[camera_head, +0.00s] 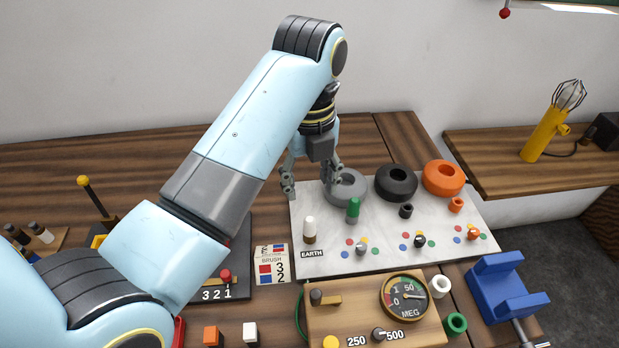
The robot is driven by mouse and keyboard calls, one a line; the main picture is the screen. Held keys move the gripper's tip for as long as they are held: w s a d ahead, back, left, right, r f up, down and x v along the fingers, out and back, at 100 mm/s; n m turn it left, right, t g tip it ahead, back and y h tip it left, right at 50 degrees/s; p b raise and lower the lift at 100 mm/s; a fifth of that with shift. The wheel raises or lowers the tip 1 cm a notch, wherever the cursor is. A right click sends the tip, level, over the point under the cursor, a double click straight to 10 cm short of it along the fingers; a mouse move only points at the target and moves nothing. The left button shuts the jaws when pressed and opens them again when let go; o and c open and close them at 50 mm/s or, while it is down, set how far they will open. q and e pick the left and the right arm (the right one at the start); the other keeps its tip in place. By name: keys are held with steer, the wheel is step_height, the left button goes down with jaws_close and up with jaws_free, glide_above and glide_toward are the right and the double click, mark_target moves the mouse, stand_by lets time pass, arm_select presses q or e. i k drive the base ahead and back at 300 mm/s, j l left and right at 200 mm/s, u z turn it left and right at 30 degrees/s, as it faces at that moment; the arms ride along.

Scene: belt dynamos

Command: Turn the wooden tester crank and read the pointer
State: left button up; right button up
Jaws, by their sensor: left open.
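The wooden tester (365,322) is at the bottom centre, with a small crank (327,300) at its upper left: a short wooden arm with a dark knob. Its round dial (406,296) is marked MEG, and the dark pointer appears to lie toward the right side of the scale. A dark selector knob (378,335) sits between the marks 250 and 500. My left gripper (312,187) is open, pointing down at the back left of the white board, beside the grey ring and well behind the crank. My right gripper is not in view.
The white board (385,255) carries grey (345,188), black (396,183) and orange (443,178) rings, a green-topped post (353,210) and a white-topped post (309,230). A brush box (271,264) stands left, a blue vise (502,290) right. A yellow lamp (545,135) stands on the side shelf.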

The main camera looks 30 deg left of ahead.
mark_target(316, 299)
steer(key=k+l, duration=0.65)
steer(key=k, duration=0.25)
